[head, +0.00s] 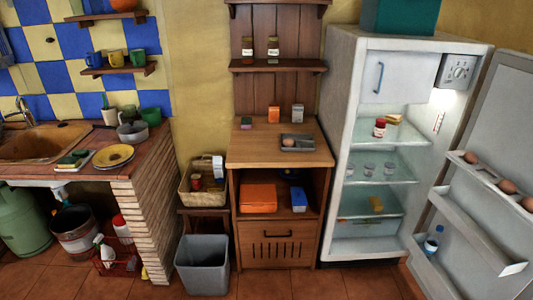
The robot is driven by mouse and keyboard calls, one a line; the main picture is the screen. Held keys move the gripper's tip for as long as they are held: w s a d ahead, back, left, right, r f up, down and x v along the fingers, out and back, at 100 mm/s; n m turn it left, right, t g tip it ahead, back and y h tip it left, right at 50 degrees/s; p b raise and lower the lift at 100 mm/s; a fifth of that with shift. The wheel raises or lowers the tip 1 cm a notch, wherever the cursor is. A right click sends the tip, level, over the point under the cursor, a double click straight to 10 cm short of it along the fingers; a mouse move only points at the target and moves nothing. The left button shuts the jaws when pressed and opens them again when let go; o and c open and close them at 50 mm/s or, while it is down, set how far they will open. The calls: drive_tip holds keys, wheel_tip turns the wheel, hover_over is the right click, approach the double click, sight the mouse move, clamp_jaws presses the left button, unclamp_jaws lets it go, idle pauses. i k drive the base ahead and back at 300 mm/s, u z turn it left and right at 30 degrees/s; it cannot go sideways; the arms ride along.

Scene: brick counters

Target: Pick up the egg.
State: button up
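Three brown eggs sit on the top shelf of the open fridge door at the right. One egg (470,157) is at the left end of that shelf. A second egg (507,186) is further right, and a third egg (528,204) is at the picture's right edge, partly cut off. My gripper is not in view.
The fridge (345,130) stands open, its door (480,215) swung out to the right. A wooden cabinet (280,150) and a grey bin (203,262) stand left of it. The tiled floor (320,285) in front is clear.

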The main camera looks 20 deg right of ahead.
sight(288, 142)
drive_tip(key=u, duration=0.1)
drive_tip(key=k, duration=0.65)
drive_tip(key=u, duration=1.05)
drive_tip(key=i, duration=1.65)
drive_tip(key=z, duration=0.45)
drive_tip(key=i, duration=0.6)
drive_tip(key=z, duration=0.2)
